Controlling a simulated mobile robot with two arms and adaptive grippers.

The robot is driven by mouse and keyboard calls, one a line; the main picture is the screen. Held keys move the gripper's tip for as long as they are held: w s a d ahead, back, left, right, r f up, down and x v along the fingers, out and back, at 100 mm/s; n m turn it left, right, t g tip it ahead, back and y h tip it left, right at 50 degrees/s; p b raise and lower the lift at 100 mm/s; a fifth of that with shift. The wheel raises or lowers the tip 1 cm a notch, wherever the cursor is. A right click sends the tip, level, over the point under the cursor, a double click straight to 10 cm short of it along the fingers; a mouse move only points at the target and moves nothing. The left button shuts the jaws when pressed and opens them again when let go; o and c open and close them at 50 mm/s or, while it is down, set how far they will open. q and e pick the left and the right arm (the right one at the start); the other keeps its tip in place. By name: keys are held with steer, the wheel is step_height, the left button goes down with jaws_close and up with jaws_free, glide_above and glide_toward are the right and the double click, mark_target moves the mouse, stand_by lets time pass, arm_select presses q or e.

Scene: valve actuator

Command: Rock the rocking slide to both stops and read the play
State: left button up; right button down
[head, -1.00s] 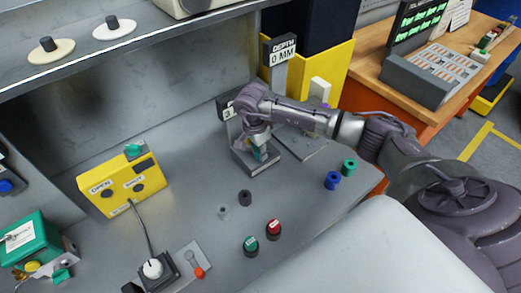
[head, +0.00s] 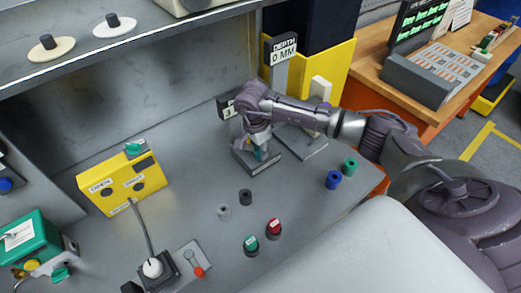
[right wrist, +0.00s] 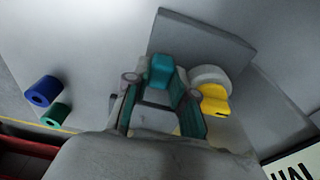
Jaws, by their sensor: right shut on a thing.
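The rocking slide's low grey base (head: 268,166) stands on the bench in the middle of the head view. A teal piece (head: 261,154) shows above it, under my right gripper (head: 257,146). In the right wrist view a teal block (right wrist: 161,72) sits between the fingertips of my right gripper (right wrist: 157,85), which is shut on the slide. The grey plate (right wrist: 200,38) lies behind it. A yellow piece (right wrist: 214,101) with a pale round part is beside the fingers. A small sign (head: 226,108) behind the gripper is partly hidden, so its reading cannot be read. My left gripper is out of view.
A "DEPTH 0 MM" display (head: 284,48) stands behind. Blue (head: 333,180) and green (head: 350,166) rings lie to the right. A yellow control box (head: 124,180) is at left.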

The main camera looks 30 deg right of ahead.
steer(key=shift+b, duration=0.3)
stand_by(0.7)
steer(key=shift+w+d+r+b, duration=0.15)
steer(key=shift+d+b, duration=0.25)
steer(key=shift+d, duration=0.65)
stand_by(1.3)
stand_by(0.5)
steer(key=shift+a+b, duration=0.3)
steer(key=shift+a, duration=0.3)
stand_by(0.6)
steer(key=c, duration=0.9)
jaws_free()
steer(key=r, duration=0.4)
steer(key=a+r, duration=0.1)
steer(key=r, duration=0.6)
steer(key=shift+s+a+r, duration=0.2)
steer(key=shift+s+r, duration=0.05)
steer(key=shift+r, duration=0.15)
